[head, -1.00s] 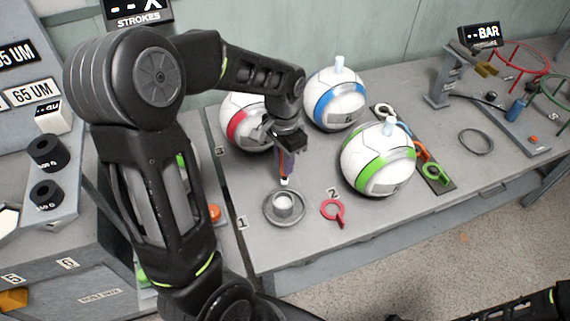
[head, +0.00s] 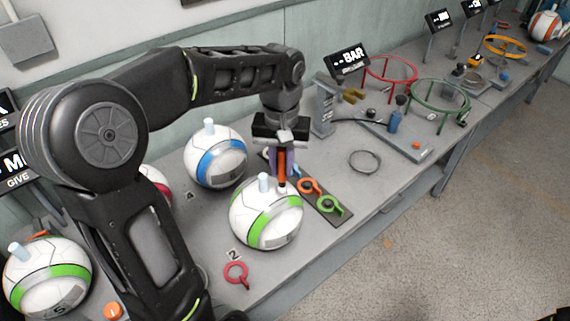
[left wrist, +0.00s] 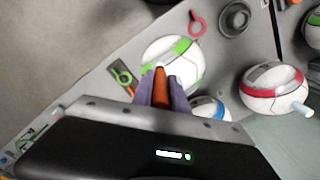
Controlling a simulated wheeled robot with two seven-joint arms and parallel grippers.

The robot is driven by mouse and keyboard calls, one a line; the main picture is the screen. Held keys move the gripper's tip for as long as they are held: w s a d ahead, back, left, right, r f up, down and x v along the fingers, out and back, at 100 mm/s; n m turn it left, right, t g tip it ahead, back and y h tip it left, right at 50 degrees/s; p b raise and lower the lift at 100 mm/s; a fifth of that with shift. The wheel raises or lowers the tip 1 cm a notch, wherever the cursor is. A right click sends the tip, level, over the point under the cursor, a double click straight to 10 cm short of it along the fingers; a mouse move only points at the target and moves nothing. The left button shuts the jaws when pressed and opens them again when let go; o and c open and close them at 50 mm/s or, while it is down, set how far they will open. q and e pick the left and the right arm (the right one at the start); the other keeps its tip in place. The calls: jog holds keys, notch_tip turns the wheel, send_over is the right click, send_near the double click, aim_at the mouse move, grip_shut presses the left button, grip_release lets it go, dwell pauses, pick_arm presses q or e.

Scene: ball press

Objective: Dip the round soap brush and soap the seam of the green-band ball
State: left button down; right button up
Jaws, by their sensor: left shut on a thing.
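My left gripper (head: 282,170) is shut on the round soap brush (head: 282,168), an orange-handled stick pointing down. Its lower end is at the upper right of a white ball with a green band (head: 266,228); I cannot tell whether it touches. This ball has a pale blue plug on top. The left wrist view shows the left gripper (left wrist: 161,92) with the orange brush handle (left wrist: 161,86) between purple fingers, and the green-band ball (left wrist: 160,48) beyond. The soap dish (left wrist: 235,18) shows in the left wrist view; my arm hides it in the head view. My right gripper is not in view.
A blue-band ball (head: 215,168) stands behind, and a red-band ball (left wrist: 274,85) is partly hidden by my arm. Another green-band ball (head: 48,290) is at far left. A red ring key (head: 237,273) lies in front. A key rack (head: 335,215) is close on the right.

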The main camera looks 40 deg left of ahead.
aim_at(281, 191)
pick_arm(q)
jog(key=shift+s+a, duration=0.15)
jog(key=shift+s, duration=0.15)
jog(key=shift+w, duration=0.1)
jog(key=shift+w, duration=0.1)
jog(key=shift+f, duration=1.15)
jog(key=shift+f+b, duration=1.55)
jog(key=shift+f, duration=0.55)
jog(key=shift+f+b, duration=0.65)
jog(key=shift+f, duration=0.15)
